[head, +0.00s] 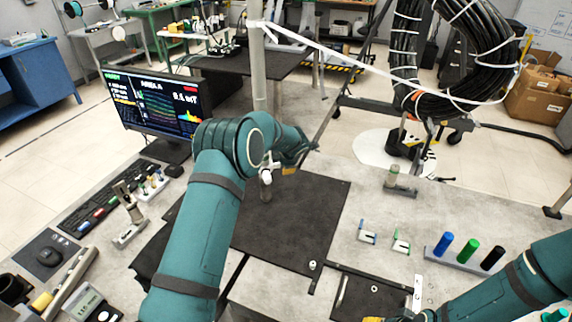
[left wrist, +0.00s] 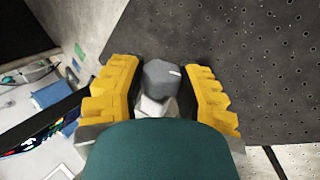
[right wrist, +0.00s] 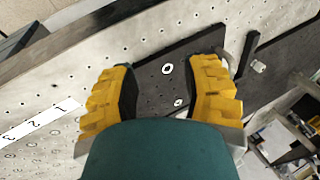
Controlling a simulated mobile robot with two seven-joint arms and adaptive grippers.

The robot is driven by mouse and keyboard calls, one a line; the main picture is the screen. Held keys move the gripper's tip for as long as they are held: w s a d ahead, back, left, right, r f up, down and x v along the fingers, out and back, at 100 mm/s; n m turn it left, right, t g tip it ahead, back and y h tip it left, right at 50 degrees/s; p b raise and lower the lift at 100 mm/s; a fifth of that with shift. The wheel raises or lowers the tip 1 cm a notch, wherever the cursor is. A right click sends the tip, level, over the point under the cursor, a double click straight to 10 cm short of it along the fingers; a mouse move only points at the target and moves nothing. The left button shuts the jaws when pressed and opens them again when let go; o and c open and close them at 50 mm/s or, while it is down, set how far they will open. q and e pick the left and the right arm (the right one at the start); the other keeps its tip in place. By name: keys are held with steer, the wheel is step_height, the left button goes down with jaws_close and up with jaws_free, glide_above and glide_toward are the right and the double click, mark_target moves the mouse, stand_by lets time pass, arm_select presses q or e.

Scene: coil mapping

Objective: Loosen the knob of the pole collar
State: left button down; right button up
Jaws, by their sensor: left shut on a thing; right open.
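The grey pole (head: 258,75) stands upright at the back of the table, and my left arm crosses in front of its lower part. In the left wrist view, a dark grey faceted knob (left wrist: 161,76) sits between the yellow fingers of my left gripper (left wrist: 158,70), which is shut on it. A pale part shows just below the knob. The collar is mostly hidden behind my arm in the head view. My right gripper (right wrist: 165,75) is open and empty above a dark plate on the table (right wrist: 176,80), away from the pole.
A monitor (head: 155,105) stands left of the pole. A white strap (head: 345,62) runs from the pole's top to the right, near a large black cable coil (head: 480,60). Blue, green and black cylinders (head: 468,250) stand on the right. A dark plate (head: 290,225) lies in the middle.

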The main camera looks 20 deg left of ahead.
arm_select(q)
steer(key=c, duration=0.6)
jaws_free()
steer(key=v, duration=1.2)
steer(key=shift+w, duration=0.1)
